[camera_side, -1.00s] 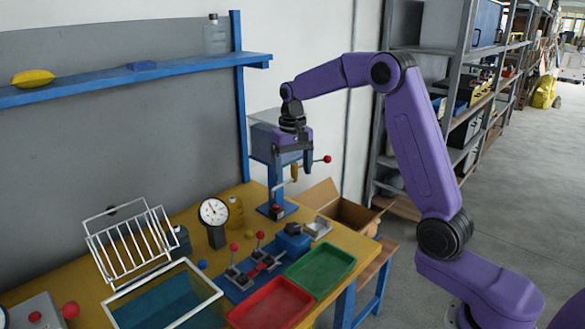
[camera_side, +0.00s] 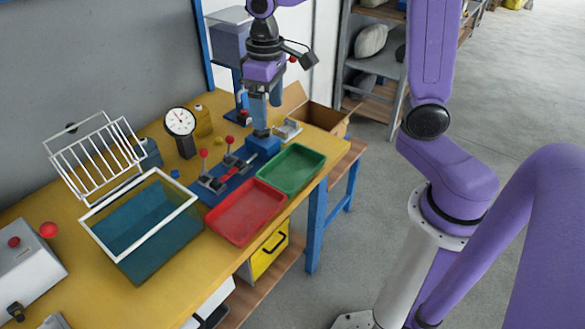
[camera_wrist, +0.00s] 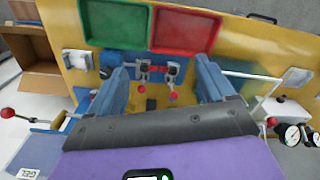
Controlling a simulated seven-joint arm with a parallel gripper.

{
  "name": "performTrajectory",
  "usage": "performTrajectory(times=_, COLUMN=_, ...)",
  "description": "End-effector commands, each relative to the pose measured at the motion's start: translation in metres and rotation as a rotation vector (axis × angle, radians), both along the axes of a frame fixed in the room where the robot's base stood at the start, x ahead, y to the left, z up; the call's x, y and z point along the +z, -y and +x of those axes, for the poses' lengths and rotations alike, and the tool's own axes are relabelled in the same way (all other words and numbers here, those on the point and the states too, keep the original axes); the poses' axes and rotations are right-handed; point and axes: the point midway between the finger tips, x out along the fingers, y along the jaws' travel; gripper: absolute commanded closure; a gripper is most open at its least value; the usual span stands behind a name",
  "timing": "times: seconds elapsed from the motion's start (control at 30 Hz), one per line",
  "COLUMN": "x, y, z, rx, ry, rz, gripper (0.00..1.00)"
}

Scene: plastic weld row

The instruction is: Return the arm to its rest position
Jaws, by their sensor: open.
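My gripper (camera_side: 266,122) hangs from the purple arm, pointing down over the blue clamp fixture (camera_side: 228,185) at the back of the yellow bench (camera_side: 90,285). In the side view its blue fingers end close to the fixture's blue end block (camera_side: 264,146); I cannot tell whether they touch it. In the wrist view the gripper (camera_wrist: 163,72) has its two blue fingers spread wide. Nothing is held between them; the bench and a red knob (camera_wrist: 171,96) show in the gap.
A red tray (camera_side: 245,212) and a green tray (camera_side: 291,168) lie in front of the fixture. A dial gauge (camera_side: 181,122), white wire rack (camera_side: 97,158) and white-rimmed teal bin (camera_side: 140,222) stand left.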

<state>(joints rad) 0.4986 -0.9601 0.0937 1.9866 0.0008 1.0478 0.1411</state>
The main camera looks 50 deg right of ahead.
Motion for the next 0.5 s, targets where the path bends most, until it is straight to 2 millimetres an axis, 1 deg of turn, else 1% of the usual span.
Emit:
performTrajectory(times=0.03, x=0.000, y=-0.004, z=-0.016, rx=0.051, ry=0.002, rz=0.001, gripper=0.18)
performTrajectory(times=0.23, x=-0.004, y=-0.013, z=-0.075, rx=0.250, ry=0.006, rz=0.004, gripper=0.18)
performTrajectory(times=0.37, x=-0.009, y=-0.012, z=-0.114, rx=0.380, ry=0.008, rz=0.005, gripper=0.18)
performTrajectory(times=0.5, x=-0.015, y=-0.005, z=-0.156, rx=0.519, ry=0.010, rz=0.007, gripper=0.18)
